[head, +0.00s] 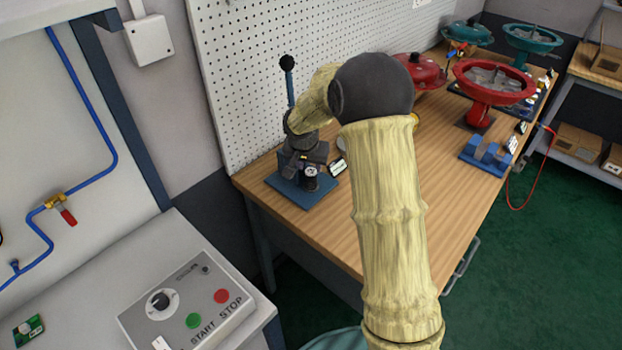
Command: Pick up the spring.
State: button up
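My arm, with a pale bamboo-like surface and a dark elbow, reaches over the wooden workbench (455,170). My gripper (303,165) is dark and small at the bench's left end, over a blue-based fixture (293,199). Whether its fingers are open or shut does not show. A small dark cylinder with a pale top (310,180) stands on the blue base just below my gripper. I cannot tell whether they touch. I cannot make out a spring for certain; it may be hidden or too small to see.
A blue lever with a black knob (287,63) rises beside my gripper, before the white pegboard (270,70). Red (495,85) and teal (532,40) dish-shaped housings and a blue block holder (486,155) stand farther right. A control box (187,304) sits at front left.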

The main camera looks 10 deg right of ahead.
aim_at(311, 171)
jog(key=shift+w+f, duration=0.15)
jog(key=shift+f, duration=0.2)
jog(key=shift+d, duration=0.1)
jog(key=x, duration=0.5)
jog(key=shift+f+p, duration=0.2)
jog(key=shift+p, duration=0.1)
jog(key=c, duration=0.8)
jog(key=shift+o, duration=0.2)
jog(key=shift+r, duration=0.2)
